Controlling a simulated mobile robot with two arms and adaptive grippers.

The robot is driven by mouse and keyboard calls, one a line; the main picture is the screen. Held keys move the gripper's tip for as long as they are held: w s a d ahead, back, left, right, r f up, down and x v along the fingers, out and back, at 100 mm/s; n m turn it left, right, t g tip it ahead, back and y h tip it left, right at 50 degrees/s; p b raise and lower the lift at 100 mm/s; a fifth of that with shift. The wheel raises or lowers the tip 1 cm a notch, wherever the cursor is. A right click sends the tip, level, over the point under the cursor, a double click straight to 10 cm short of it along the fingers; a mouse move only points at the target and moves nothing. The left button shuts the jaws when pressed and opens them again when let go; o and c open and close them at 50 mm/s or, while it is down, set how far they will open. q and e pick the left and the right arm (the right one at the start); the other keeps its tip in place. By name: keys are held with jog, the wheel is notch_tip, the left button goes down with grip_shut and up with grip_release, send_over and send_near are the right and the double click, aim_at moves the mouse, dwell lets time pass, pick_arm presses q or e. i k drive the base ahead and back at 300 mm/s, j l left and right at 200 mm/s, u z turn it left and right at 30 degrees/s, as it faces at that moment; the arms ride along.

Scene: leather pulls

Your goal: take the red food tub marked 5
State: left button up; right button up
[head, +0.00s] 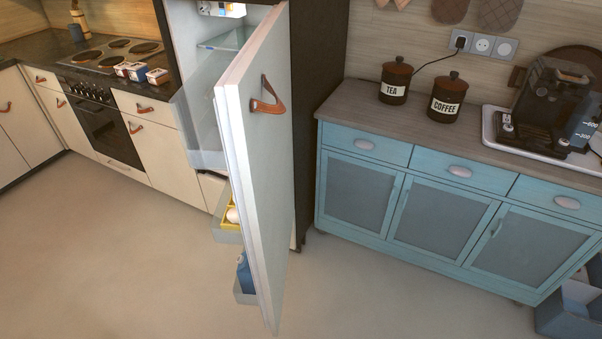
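I cannot make out a red food tub marked 5 for certain. Several small containers stand on the dark counter beside the stove: a white-and-red one (122,68), a white-and-blue one (137,71) and a reddish one with a pale side (157,76). They are too small for me to read any number. The fridge door (253,165) stands open toward me, with a leather pull (267,97) on its outer face. The door hides much of the fridge interior (205,105). Neither of my grippers is in view.
Door bins hold a yellow tray (230,216) and a blue carton (245,275). A blue cabinet (440,215) bears tea (396,82) and coffee (446,100) jars and a coffee machine (552,100). A blue crate (570,318) sits lower right. The floor (120,260) is clear at left.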

aim_at(120, 70)
jog(key=i+l+u, duration=0.25)
jog(key=i+l, duration=0.15)
jog(key=i+l+u, duration=0.25)
jog(key=i+l, duration=0.25)
jog(key=i+j+z, duration=0.1)
jog(key=j+z, duration=0.3)
jog(key=j, duration=0.25)
jog(key=j+z, duration=0.4)
jog(key=j, duration=0.2)
jog(key=k+j+z, duration=0.1)
jog(key=j+z, duration=0.35)
jog(key=j, duration=0.2)
jog(key=j+z, duration=0.35)
jog(key=j, duration=0.4)
jog(key=j+z, duration=0.4)
jog(key=j, duration=0.4)
jog(key=k+j+z, duration=0.1)
jog(key=j+z, duration=0.25)
jog(key=j, duration=0.4)
jog(key=j+u, duration=0.1)
jog(key=j, duration=0.3)
jog(key=i+j+u, duration=0.1)
jog(key=j, duration=0.25)
jog(key=i+j+u, duration=0.15)
jog(key=j, duration=0.25)
